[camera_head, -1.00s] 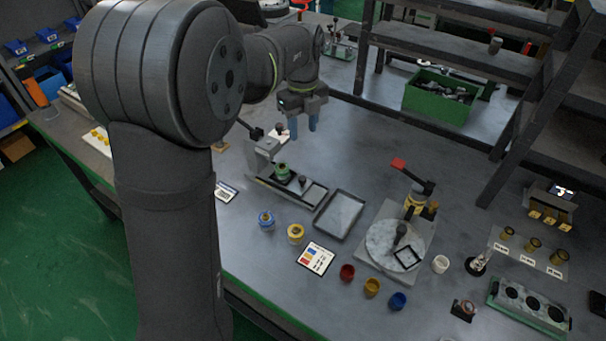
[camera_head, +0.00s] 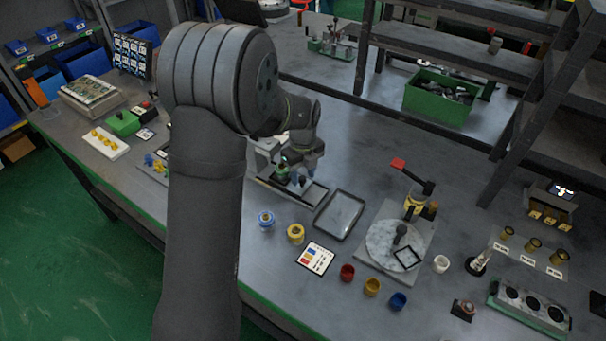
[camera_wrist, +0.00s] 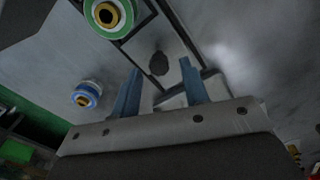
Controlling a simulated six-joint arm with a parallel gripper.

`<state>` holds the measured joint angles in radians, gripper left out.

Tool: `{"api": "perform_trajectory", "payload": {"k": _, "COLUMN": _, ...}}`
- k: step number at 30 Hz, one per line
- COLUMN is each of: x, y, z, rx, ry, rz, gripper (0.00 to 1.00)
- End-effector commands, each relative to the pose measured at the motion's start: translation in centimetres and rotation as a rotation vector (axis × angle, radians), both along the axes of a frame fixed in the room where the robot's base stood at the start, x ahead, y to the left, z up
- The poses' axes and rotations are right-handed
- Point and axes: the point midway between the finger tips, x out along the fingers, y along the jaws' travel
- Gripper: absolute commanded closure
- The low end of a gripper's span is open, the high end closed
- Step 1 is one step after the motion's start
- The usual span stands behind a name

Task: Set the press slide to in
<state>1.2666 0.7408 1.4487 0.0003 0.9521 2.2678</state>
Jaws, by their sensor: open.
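The press (camera_head: 264,150) is a grey frame on a long base left of the centre, partly hidden behind my arm. Its slide carries a green-and-white round part with a gold centre (camera_wrist: 107,15) and a dark knob (camera_wrist: 158,63). In the wrist view, the knob appears between the tips of my gripper's blue fingers (camera_wrist: 160,67), with clear gaps on both sides. In the head view, my gripper (camera_head: 293,178) is low over the press base, open and empty. My wrist hides much of the slide there, so its exact position along the base is unclear.
An empty grey tray (camera_head: 340,216) lies right of the press. A blue-and-white round part (camera_head: 266,220) and a yellow one (camera_head: 295,234) stand in front. A round plate with a red-handled lever (camera_head: 382,243) is farther right. Bare table lies behind the tray.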

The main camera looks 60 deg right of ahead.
Motion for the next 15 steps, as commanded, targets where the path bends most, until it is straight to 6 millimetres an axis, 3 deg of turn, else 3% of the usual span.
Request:
{"api": "perform_trajectory", "payload": {"k": 11, "x": 0.00, "y": 0.01, "z": -0.57, "rx": 0.000, "ry": 0.000, "rz": 0.000, "gripper": 0.61}}
{"api": "perform_trajectory", "payload": {"k": 15, "x": 0.00, "y": 0.00, "z": -0.55, "rx": 0.000, "ry": 0.000, "rz": 0.000, "gripper": 0.88}}
